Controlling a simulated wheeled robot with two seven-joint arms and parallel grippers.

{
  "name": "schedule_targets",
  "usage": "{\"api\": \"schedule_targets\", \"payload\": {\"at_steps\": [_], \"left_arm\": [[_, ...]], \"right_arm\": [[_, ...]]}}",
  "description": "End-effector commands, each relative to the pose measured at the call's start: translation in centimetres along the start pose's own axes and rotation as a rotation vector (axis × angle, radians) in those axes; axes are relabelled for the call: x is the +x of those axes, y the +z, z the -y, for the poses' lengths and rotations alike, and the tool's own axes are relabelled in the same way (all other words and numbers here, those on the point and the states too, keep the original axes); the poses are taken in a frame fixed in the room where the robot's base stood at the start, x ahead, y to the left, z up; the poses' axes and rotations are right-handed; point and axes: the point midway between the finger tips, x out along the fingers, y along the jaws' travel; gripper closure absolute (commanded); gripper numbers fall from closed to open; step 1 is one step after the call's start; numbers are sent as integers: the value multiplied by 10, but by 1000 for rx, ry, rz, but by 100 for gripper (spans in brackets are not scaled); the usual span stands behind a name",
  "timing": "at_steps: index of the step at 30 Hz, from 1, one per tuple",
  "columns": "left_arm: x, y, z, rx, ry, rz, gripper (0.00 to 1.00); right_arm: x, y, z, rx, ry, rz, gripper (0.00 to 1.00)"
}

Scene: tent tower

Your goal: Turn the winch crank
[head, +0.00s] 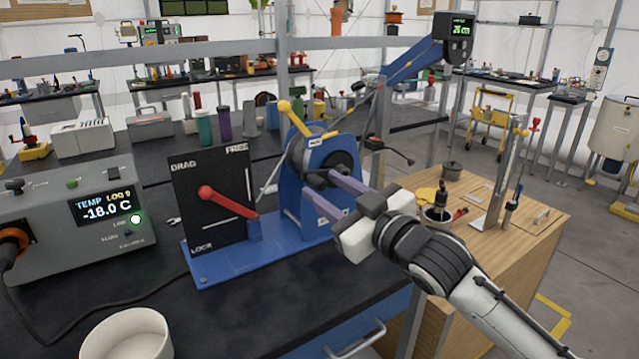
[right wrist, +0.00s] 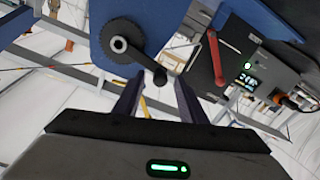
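The blue winch (head: 290,225) stands on the black bench, with its drum behind a blue side plate. In the right wrist view its black crank (right wrist: 135,57) has a round hub on the blue plate (right wrist: 165,20) and a short arm ending in a dark knob (right wrist: 158,75). My right gripper (head: 320,188) is open at the crank side of the winch. In the right wrist view its fingertips (right wrist: 158,88) lie either side of the knob's line, with the knob at or just beyond them; contact cannot be told. My left gripper is not in view.
A black panel (head: 190,225) marked DRAG, FREE and LOCK carries a red lever (head: 228,203). A grey temperature box (head: 60,245) stands left, a white cup (head: 127,335) in front. A wooden table (head: 540,225) with small items is on the right. A blue boom (head: 410,67) carries a display.

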Motion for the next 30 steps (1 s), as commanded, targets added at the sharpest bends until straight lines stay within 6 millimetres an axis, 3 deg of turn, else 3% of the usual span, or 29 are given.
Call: {"api": "schedule_targets", "payload": {"at_steps": [6,17,24,30], "left_arm": [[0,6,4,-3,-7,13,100],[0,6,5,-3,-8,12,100],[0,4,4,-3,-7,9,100],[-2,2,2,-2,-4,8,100]], "right_arm": [[23,0,0,2,-1,-1,62],[27,0,0,2,-1,0,62],[27,0,0,2,-1,0,100],[27,-1,0,10,-1,0,100]]}}
